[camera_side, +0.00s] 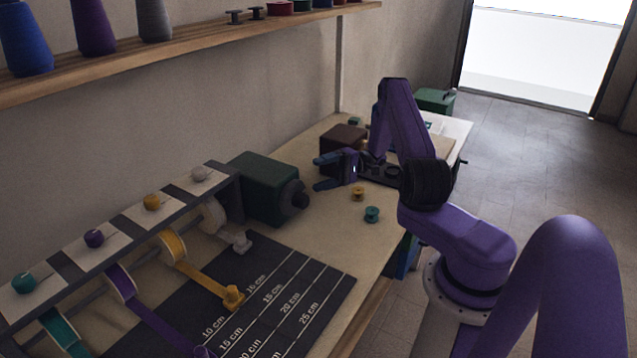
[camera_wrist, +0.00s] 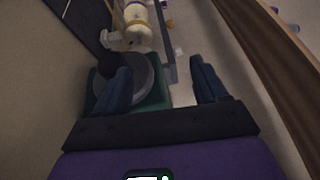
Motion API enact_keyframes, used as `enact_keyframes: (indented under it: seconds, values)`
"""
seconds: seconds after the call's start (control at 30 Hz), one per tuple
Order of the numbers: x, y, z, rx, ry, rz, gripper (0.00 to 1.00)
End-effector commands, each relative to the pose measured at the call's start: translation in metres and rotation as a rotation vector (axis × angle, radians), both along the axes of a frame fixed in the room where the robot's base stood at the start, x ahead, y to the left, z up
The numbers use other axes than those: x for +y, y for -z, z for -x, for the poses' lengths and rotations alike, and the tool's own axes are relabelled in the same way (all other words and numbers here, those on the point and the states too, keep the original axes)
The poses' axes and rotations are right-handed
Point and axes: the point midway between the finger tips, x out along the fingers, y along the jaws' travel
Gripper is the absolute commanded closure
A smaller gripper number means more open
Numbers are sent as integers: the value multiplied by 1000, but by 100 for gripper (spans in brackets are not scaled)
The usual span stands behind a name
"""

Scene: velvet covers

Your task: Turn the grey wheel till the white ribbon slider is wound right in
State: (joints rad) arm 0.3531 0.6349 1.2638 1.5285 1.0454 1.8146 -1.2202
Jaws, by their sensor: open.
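The grey wheel (camera_side: 287,192) sits on the right face of a dark green box (camera_side: 259,176), with a dark knob (camera_side: 301,201) on it. The wrist view shows the wheel (camera_wrist: 142,80) beyond my left-hand finger. The white ribbon slider (camera_side: 241,243) lies close to its white spool (camera_side: 212,214), left of the box, with a short ribbon between them. My gripper (camera_side: 318,172) is open and empty, to the right of the wheel and apart from it in the side view. In the wrist view, its fingers (camera_wrist: 164,84) are spread, the left one overlapping the wheel.
Yellow (camera_side: 233,295) and purple sliders lie further out on a dark mat (camera_side: 300,283) with centimetre lines. Loose yellow (camera_side: 357,194) and teal (camera_side: 372,214) spools stand on the table. A brown box (camera_side: 343,139) is behind my gripper. A shelf with thread cones is above.

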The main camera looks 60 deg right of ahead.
Motion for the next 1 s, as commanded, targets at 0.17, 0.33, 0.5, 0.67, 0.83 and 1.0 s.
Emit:
enact_keyframes:
  seconds: [0.17,0.33,0.5,0.67,0.83,1.0]
  values:
    - [-5,-3,10,148,138,-51,28]
    - [-10,-5,29,368,337,-160,28]
    - [-8,-6,52,580,529,-306,28]
    - [-2,-6,77,771,701,-479,28]
    - [12,-6,105,960,868,-699,28]
    - [32,-6,132,1121,1006,-941,28]
